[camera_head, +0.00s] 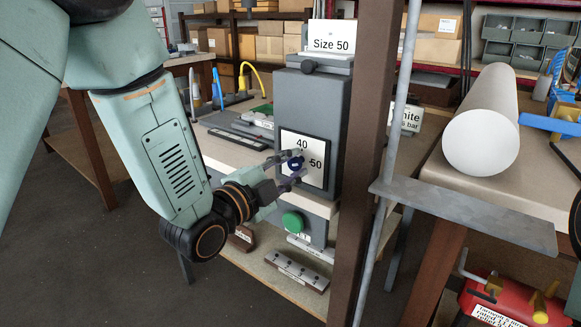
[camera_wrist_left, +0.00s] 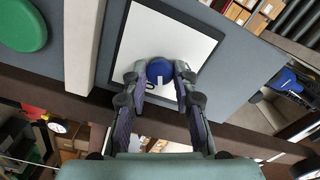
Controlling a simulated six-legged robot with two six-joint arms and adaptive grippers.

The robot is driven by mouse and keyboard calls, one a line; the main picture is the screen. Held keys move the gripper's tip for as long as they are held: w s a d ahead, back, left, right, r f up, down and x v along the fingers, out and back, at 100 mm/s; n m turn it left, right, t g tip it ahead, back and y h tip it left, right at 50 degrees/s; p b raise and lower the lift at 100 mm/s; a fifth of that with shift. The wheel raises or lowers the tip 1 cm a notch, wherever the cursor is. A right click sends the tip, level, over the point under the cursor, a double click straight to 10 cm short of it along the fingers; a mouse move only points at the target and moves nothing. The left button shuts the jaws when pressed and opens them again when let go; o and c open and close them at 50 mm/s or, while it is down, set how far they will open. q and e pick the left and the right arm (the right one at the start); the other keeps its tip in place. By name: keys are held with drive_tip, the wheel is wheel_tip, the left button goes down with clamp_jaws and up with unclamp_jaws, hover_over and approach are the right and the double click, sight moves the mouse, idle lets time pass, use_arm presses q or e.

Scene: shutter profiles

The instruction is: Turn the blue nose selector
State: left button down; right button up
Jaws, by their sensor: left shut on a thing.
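The blue nose selector (camera_head: 295,163) is a small round knob on a white plate (camera_head: 311,178) marked 40 and 50, on the front of a grey machine (camera_head: 312,103). My left gripper (camera_head: 292,165) reaches it from the left, with its fingers on either side of the knob. In the left wrist view the blue knob (camera_wrist_left: 160,71) sits between the two fingertips (camera_wrist_left: 160,77), which are shut on it. A white mark shows on the knob's face. The fingers hide part of the plate's markings. My right gripper is not in view.
A green button (camera_head: 292,221) sits below the plate. A "Size 50" sign (camera_head: 331,37) stands on top of the machine. A brown post (camera_head: 366,150) and a grey pole are just right of it. A white roll (camera_head: 481,125) lies on the right table.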

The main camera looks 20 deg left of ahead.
use_arm(q)
drive_tip(key=m, duration=0.4)
drive_tip(key=shift+f+m, duration=0.1)
drive_tip(key=shift+m, duration=0.2)
drive_tip(key=shift+b, duration=0.3)
drive_tip(key=c, duration=1.1)
unclamp_jaws()
drive_tip(key=shift+s, duration=0.1)
drive_tip(key=shift+v, duration=3.7)
